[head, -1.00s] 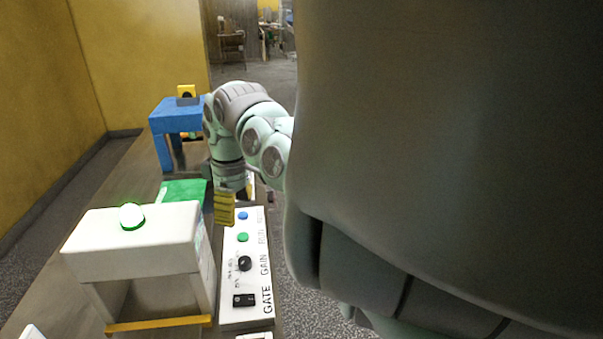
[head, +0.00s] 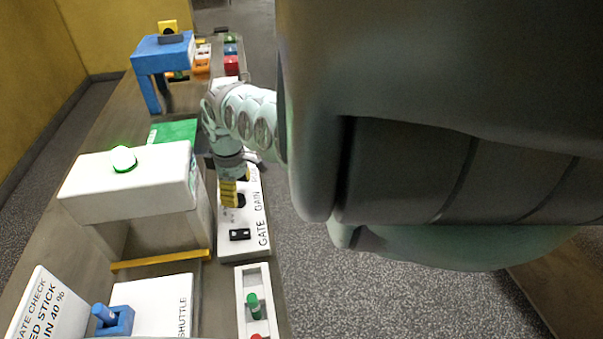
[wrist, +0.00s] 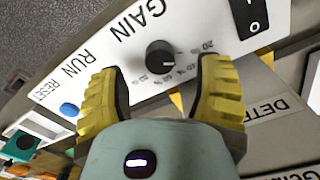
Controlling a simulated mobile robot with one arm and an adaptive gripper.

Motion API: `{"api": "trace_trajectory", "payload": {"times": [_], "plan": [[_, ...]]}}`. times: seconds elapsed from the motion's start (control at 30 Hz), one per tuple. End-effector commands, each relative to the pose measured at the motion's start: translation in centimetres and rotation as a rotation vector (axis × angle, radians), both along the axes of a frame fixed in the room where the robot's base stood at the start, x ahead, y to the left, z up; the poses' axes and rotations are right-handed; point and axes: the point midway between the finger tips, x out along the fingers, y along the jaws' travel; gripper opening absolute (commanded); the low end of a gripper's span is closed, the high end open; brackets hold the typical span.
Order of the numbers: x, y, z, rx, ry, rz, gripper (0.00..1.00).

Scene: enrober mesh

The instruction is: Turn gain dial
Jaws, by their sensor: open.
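The black gain dial (wrist: 161,54) sits on a white control panel (wrist: 196,22) beside the word GAIN, with a printed scale next to it. In the wrist view my gripper (wrist: 160,88) is open, its yellow fingers on either side of the dial's line and apart from it. In the head view my gripper (head: 235,194) is over the panel (head: 231,247), and one finger covers part of the dial (head: 241,201). A black gate switch (head: 240,235) is nearer on the same panel.
A white box-shaped arch with a lit green dome (head: 124,160) stands left of the panel. A tray with a green peg (head: 254,305), a blue shuttle lever (head: 113,319) and a sign (head: 43,310) are nearer. A blue stand (head: 163,50) is farther back.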

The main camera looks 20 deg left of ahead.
Motion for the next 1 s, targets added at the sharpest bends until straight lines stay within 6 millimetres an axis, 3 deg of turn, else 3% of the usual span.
{"api": "trace_trajectory", "payload": {"times": [0.1, 0.3, 0.7, 0.73, 1.0], "plan": [[-0.2, 0.1, -1.6, -0.003, 0.002, 0.004, 0.65], [-0.1, 0.1, -2.9, 0.001, -0.002, 0.004, 0.65], [0.0, 0.1, -3.3, 0.002, -0.002, 0.002, 0.65], [0.0, 0.1, -3.3, 0.001, -0.002, 0.002, 0.69], [0.0, 0.1, -3.3, 0.001, -0.001, 0.001, 0.42]]}}
